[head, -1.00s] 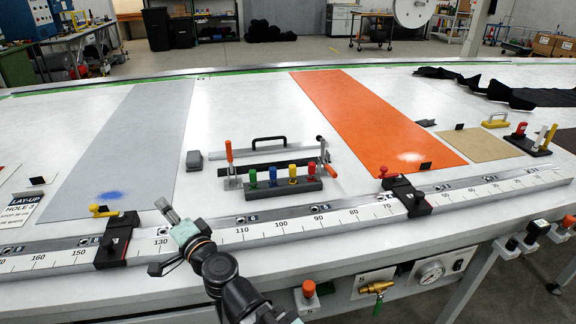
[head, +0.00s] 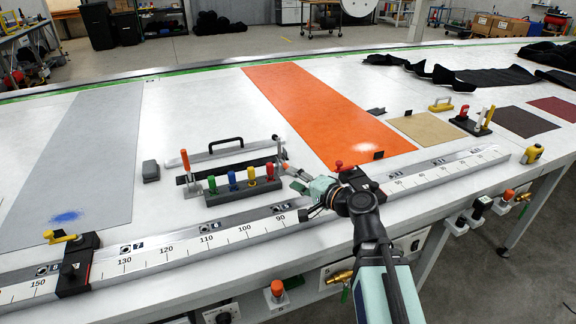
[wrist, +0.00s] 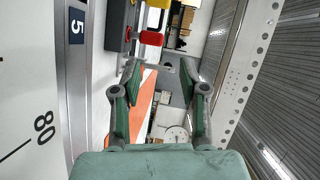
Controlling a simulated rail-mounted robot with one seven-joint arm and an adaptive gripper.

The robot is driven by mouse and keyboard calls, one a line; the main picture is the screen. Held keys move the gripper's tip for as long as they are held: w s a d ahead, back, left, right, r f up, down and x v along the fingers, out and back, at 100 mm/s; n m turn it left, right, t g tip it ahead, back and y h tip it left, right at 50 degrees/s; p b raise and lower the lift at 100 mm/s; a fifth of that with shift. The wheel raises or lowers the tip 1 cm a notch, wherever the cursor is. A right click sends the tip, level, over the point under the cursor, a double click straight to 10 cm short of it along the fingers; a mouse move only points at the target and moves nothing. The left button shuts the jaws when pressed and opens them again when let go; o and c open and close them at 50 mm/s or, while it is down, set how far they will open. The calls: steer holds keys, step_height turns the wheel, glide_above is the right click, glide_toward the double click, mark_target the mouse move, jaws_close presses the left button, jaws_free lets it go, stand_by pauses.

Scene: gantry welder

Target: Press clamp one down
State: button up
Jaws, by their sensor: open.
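Two toggle clamps stand at the ends of a black bar (head: 235,167) on the white table. The left clamp (head: 185,160) has an upright orange handle. The right clamp (head: 279,150) is partly hidden by my gripper, with a bit of orange low beside it. I cannot tell which is clamp one. My gripper (head: 289,177) is open and empty, just right of the coloured knobs and close to the right clamp. In the wrist view my two fingers (wrist: 159,70) are spread, with nothing held between them. A red knob (wrist: 151,38) shows beyond the left finger.
A dark block with several coloured knobs (head: 232,191) sits in front of the bar. A ruler rail (head: 180,247) with black stops (head: 77,265) runs along the table's front. An orange sheet (head: 310,110) lies to the right, a grey block (head: 150,170) to the left.

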mark_target(284, 167)
steer(key=shift+m+h, duration=0.5)
steer(key=d, duration=0.5)
steer(key=d+f, duration=0.1)
steer(key=d, duration=0.2)
steer(key=shift+w+p, duration=0.1)
steer(key=shift+p, duration=0.3)
steer(key=shift+r+p+x, duration=0.2)
steer(key=shift+p+x, duration=0.7)
steer(key=shift+p, duration=0.15)
steer(key=p+x, duration=0.1)
steer(key=x, duration=0.6)
steer(key=p+x, duration=0.2)
steer(key=x, duration=0.6)
steer(key=shift+w+a+f+p, duration=0.1)
steer(key=shift+a+f+p, duration=0.15)
steer(key=shift+f+p, duration=0.05)
steer(key=shift+c, duration=0.3)
jaws_close()
